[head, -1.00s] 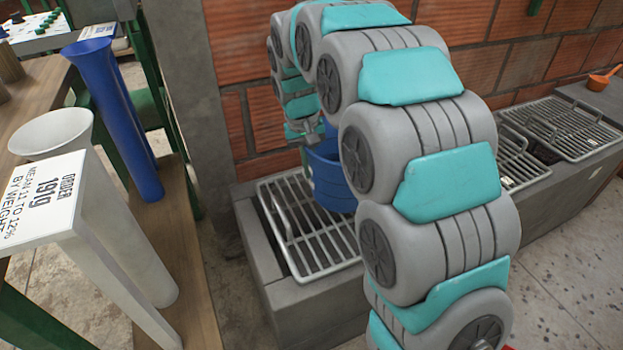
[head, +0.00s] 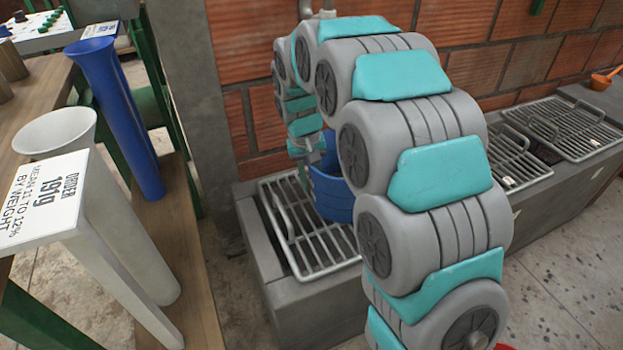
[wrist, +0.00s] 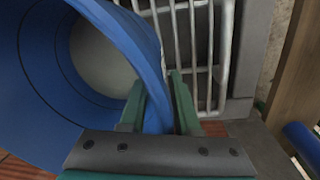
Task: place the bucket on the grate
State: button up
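The blue bucket (head: 332,196) is over the nearest metal grate (head: 318,268), toward its back right part. My arm hides part of the bucket's right side. My gripper (head: 312,157) is at the bucket's left rim. In the wrist view my gripper's green fingers (wrist: 160,98) are on either side of the bucket's wall and shut on its rim. The bucket (wrist: 35,75) opens toward the camera at the left, with bars of the grate (wrist: 200,50) beyond it. I cannot tell whether the bucket's bottom touches the bars.
The grate lies on a grey concrete block (head: 305,300) by a brick wall (head: 480,45). More grates (head: 560,128) and an orange scoop (head: 603,80) are at the right. A wooden bench with a tall blue tube (head: 120,120) and a white tube (head: 130,240) stands at the left.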

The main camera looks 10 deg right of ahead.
notch_tip(320, 180, up, 12)
jog(key=a+b, duration=0.1)
jog(key=s+d+f, duration=0.2)
jog(key=s+d, duration=0.1)
jog(key=s, duration=0.9)
jog(key=s+d+f+g, duration=0.1)
jog(key=s+d+f, duration=0.2)
jog(key=s, duration=0.9)
jog(key=s+d+f+y, duration=0.1)
jog(key=s+d+f, duration=0.2)
jog(key=s, duration=1)
jog(key=shift+d+m+g, duration=0.3)
jog(key=shift+d+g, duration=0.1)
jog(key=shift+d, duration=0.05)
